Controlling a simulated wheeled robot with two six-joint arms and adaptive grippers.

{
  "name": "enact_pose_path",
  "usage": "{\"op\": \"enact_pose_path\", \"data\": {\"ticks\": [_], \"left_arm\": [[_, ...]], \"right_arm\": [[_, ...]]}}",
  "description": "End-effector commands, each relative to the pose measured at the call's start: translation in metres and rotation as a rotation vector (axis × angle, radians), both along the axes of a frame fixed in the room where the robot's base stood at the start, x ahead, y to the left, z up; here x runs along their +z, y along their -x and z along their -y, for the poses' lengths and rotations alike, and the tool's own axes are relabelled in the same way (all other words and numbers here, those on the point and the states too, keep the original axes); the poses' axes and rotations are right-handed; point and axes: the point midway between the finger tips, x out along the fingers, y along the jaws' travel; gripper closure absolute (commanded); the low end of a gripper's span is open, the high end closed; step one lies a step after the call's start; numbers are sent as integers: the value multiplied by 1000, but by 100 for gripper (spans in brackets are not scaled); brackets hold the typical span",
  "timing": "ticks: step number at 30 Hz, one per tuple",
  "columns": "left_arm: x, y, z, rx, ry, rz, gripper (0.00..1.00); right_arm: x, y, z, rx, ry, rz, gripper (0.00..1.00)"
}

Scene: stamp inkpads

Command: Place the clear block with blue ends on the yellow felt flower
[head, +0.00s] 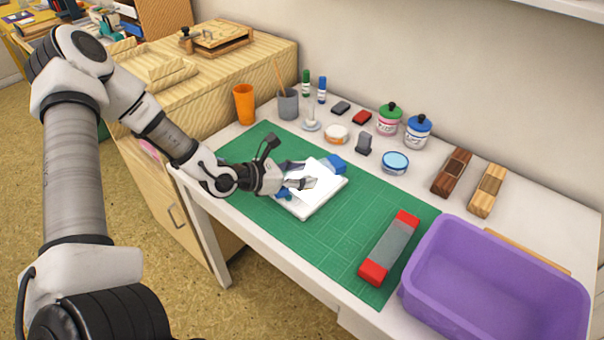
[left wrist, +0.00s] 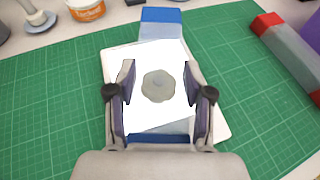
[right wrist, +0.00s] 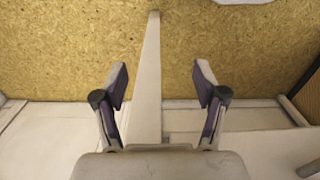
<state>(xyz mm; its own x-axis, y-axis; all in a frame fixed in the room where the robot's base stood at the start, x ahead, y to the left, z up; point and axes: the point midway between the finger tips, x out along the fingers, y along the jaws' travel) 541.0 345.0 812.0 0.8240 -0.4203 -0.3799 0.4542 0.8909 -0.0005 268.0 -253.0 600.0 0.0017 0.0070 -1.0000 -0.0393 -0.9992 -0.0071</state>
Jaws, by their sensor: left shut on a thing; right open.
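The clear block with blue ends shows in the left wrist view, its far blue end (left wrist: 161,15) beyond the fingers and its near blue end (left wrist: 158,138) below them. In the head view the far blue end (head: 335,163) is at the white tile's (head: 331,198) far edge. My left gripper (left wrist: 160,72) is shut on the block over the tile. A greyish, scalloped round patch (left wrist: 158,86) shows between the fingers; no yellow flower is discernible, and I cannot tell whether block and tile touch. My right gripper (right wrist: 160,80) is open and empty, away from the mat.
The tile lies on a green cutting mat (head: 255,150). A block with red ends (head: 390,250) lies right of it, before a purple bin (head: 430,285). An orange cup (head: 244,104), jars and inkpads line the back.

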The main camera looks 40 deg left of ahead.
Motion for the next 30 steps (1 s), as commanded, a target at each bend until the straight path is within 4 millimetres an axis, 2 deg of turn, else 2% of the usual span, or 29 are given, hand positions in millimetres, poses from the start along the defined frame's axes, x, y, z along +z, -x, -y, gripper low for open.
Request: {"op": "enact_pose_path", "data": {"ticks": [1,3,12,17,22,30], "left_arm": [[-2,0,0,0,0,0,45],[-1,0,0,0,0,0,23],[0,0,0,0,0,0,23],[9,5,-4,4,2,-1,23],[23,25,-14,7,8,1,23],[48,64,-34,6,6,0,23]], "right_arm": [[-2,0,0,0,0,0,29],[-1,0,0,0,0,0,29],[0,0,0,0,0,0,29],[10,0,0,0,0,0,29],[32,0,0,0,0,0,29],[98,0,0,0,0,0,29]]}}
